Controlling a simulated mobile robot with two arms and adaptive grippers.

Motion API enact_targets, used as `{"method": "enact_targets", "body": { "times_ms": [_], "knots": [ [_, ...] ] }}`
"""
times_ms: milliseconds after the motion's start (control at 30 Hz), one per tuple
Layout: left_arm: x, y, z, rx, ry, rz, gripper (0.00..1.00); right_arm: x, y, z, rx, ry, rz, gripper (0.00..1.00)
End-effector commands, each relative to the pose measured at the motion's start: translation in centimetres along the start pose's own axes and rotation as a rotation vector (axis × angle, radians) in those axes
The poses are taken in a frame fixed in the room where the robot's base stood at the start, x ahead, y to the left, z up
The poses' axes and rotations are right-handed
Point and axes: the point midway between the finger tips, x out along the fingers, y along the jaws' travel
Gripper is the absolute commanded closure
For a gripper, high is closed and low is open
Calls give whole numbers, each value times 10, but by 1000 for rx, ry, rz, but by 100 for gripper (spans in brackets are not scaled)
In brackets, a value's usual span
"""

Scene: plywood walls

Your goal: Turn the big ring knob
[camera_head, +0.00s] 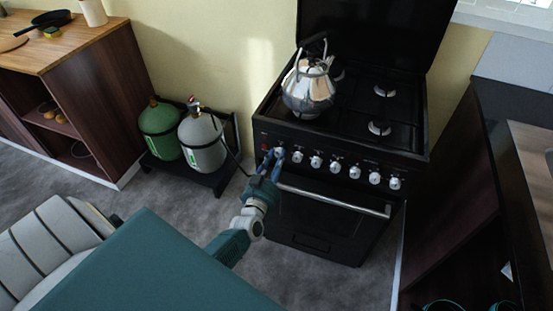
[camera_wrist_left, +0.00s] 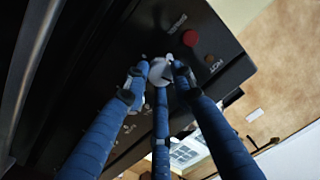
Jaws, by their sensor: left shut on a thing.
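A black gas stove (camera_head: 335,225) has a row of several white knobs along its front panel. My left gripper (camera_head: 272,157) reaches the left end of this row in the head view. Its blue fingers are shut on the leftmost white knob (camera_wrist_left: 158,72), which shows between the fingertips in the left wrist view and is mostly hidden by the gripper in the head view. I cannot read which burner its label names. The neighbouring knob (camera_head: 297,157) is free, just right of the fingers. My right gripper is not in view.
The oven door handle (camera_head: 335,202) runs below the knobs. A red button (camera_wrist_left: 190,38) sits beside the held knob. Green and grey gas cylinders (camera_head: 203,142) stand left of the stove.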

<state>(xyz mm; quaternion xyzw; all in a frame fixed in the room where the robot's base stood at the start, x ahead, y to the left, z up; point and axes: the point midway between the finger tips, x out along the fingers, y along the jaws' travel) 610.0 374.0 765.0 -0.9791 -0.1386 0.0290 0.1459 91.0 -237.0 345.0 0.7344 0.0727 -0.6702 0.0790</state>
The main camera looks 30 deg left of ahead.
Motion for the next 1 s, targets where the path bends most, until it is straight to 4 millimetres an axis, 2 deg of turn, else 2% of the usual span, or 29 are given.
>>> {"method": "enact_targets", "body": {
  "times_ms": [467, 1000],
  "knots": [
    [1, -2, -2, -454, -14, 12, 100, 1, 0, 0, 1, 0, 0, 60],
    [1, -3, -2, -957, -33, 26, 100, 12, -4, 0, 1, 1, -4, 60]
  ]
}}
